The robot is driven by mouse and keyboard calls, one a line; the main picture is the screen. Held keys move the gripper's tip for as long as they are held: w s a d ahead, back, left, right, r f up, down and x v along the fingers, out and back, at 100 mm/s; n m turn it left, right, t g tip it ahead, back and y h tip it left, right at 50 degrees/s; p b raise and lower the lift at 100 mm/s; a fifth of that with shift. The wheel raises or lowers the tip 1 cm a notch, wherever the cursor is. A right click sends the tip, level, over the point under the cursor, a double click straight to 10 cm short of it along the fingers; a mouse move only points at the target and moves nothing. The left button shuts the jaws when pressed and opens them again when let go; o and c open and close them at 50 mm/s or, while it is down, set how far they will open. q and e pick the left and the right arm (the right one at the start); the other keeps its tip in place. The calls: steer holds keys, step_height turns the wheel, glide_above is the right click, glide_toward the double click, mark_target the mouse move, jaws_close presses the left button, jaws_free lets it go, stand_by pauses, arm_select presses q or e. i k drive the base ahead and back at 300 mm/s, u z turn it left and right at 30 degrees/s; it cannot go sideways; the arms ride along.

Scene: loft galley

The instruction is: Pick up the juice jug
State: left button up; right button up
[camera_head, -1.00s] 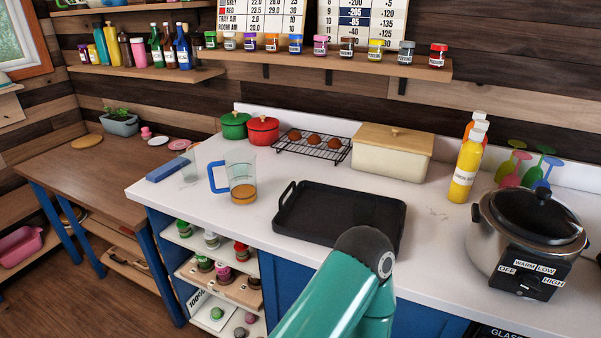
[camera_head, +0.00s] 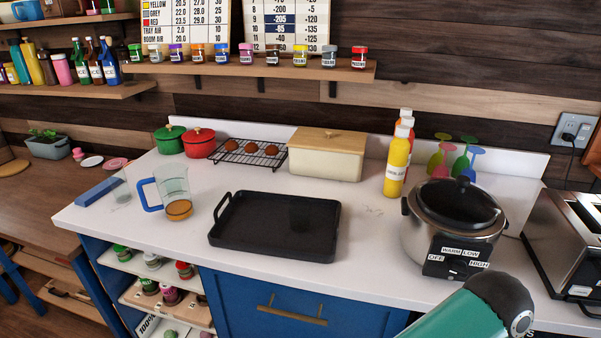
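The juice jug (camera_head: 172,186) is clear, with a blue handle on its left side and a little amber juice at the bottom. It stands on the left part of the white counter (camera_head: 370,232), left of a black tray. Its handle points left, towards a clear glass. Neither gripper is in view. Only a teal arm link of mine with a dark rounded joint shows at the bottom right, well away from the jug.
The black tray (camera_head: 262,228) lies right of the jug. A clear glass (camera_head: 120,188) and a blue block (camera_head: 97,192) are to its left. Green (camera_head: 169,141) and red (camera_head: 200,145) pots stand behind. A slow cooker (camera_head: 440,222) and toaster (camera_head: 572,235) fill the right.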

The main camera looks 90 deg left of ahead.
mark_target(171, 179)
steer(key=u, duration=0.05)
steer(key=k, duration=1.65)
steer(key=u, duration=0.85)
steer(key=i, duration=0.35)
steer(key=u, duration=1.1)
steer(key=k, duration=0.55)
steer(key=i, duration=0.5)
